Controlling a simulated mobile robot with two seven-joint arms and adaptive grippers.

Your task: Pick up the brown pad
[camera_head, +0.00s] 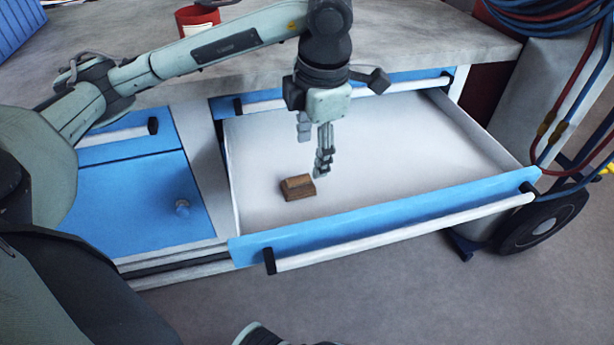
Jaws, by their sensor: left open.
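The brown pad (297,187) is a small brown block. It lies on the white floor of an open drawer (400,150), near its left front corner. My left gripper (312,158) points down over the drawer, just behind and slightly right of the pad. It is open, with nothing between its fingers. The fingertips appear close to the pad, but I cannot tell how high they are above the drawer floor. My right gripper is not in view.
The drawer's blue front (390,215) has a long white handle. A grey worktop (420,40) with a red container (197,20) lies above and behind. A closed blue door (140,205) is at left. Hoses (570,100) and a wheel (543,225) are at right.

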